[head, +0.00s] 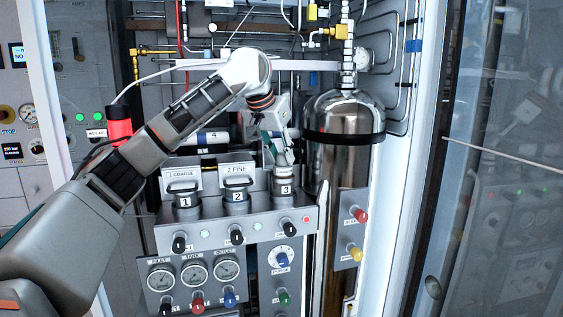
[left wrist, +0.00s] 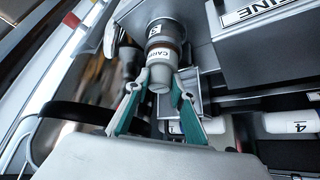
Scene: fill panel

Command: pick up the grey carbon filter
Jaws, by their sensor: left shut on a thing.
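The grey carbon filter (left wrist: 160,56) is a light grey cylinder whose label, partly readable as "CARB", shows in the left wrist view. It is in line with the mouth of housing 3 (left wrist: 168,31); I cannot tell how deep it sits. My left gripper (left wrist: 160,82) is shut on the filter's end, one teal-backed finger on each side. In the head view, my left gripper (head: 279,156) reaches down over housing 3 (head: 285,188), and its fingers hide most of the filter. My right gripper is not in view.
Capped housings 1 (head: 186,201) and 2 (head: 237,196) stand to the left. A white cylinder marked 4 (head: 213,136) lies behind them. A shiny steel tank (head: 343,165) stands close on the right. Knobs and gauges (head: 194,271) cover the panel front below.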

